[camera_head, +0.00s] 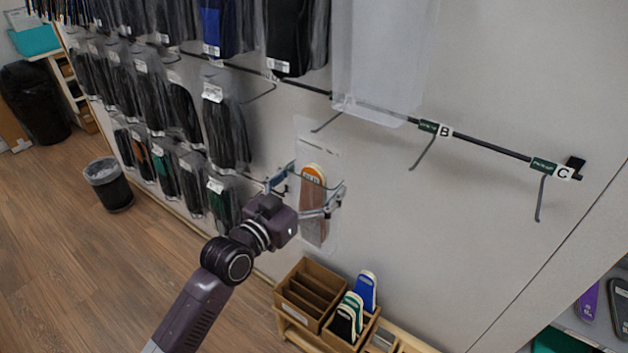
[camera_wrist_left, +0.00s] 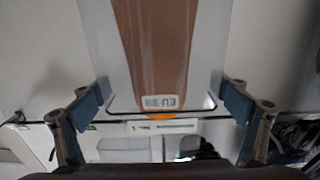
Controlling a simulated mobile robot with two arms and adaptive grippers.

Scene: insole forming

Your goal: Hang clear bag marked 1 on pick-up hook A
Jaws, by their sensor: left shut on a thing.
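A clear bag (camera_head: 313,222) with a brown, orange-topped insole inside hangs upright in front of the wall. My left gripper (camera_head: 312,187) is shut on this bag, with a finger at each side. In the left wrist view, the bag (camera_wrist_left: 205,50) fills the middle between the fingers, with an "EU" label on the insole. A bare wire hook (camera_head: 327,123) sticks out just above the bag's top, left of hook B; its label is hidden. I cannot tell whether the bag's top touches it. My right gripper is out of view.
A large translucent sheet (camera_head: 380,60) hangs in front of the rail near that hook. Hook B (camera_head: 422,152) and hook C (camera_head: 541,197) are empty. Packed bags (camera_head: 224,130) hang close on the left.

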